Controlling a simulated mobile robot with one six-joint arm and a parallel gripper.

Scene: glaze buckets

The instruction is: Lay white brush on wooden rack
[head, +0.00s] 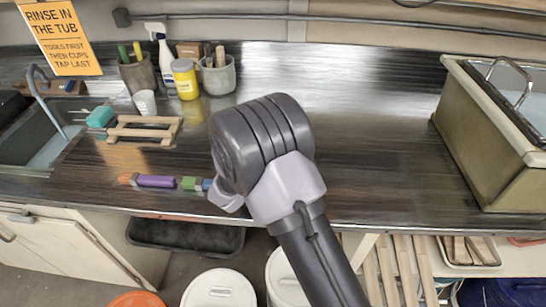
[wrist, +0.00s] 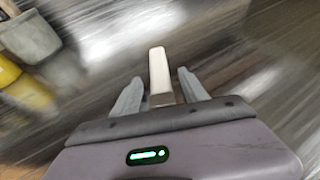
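The white brush (wrist: 159,70) shows in the wrist view as a pale, sharp-edged bar between the two grey fingers of my gripper (wrist: 158,90), against a blurred background. My gripper looks shut on it. In the head view my arm hides both the gripper and the white brush. The wooden rack (head: 143,130) is a low pale wooden frame on the left part of the counter, and it looks empty. It is not clearly visible in the wrist view.
A purple brush (head: 155,181) and a green one (head: 190,183) lie near the counter's front edge. Behind the rack are a white cup (head: 145,102), tool pots (head: 217,74) and a yellow jar (head: 185,79). A sink (head: 45,135) lies left. A large bin (head: 490,130) stands right.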

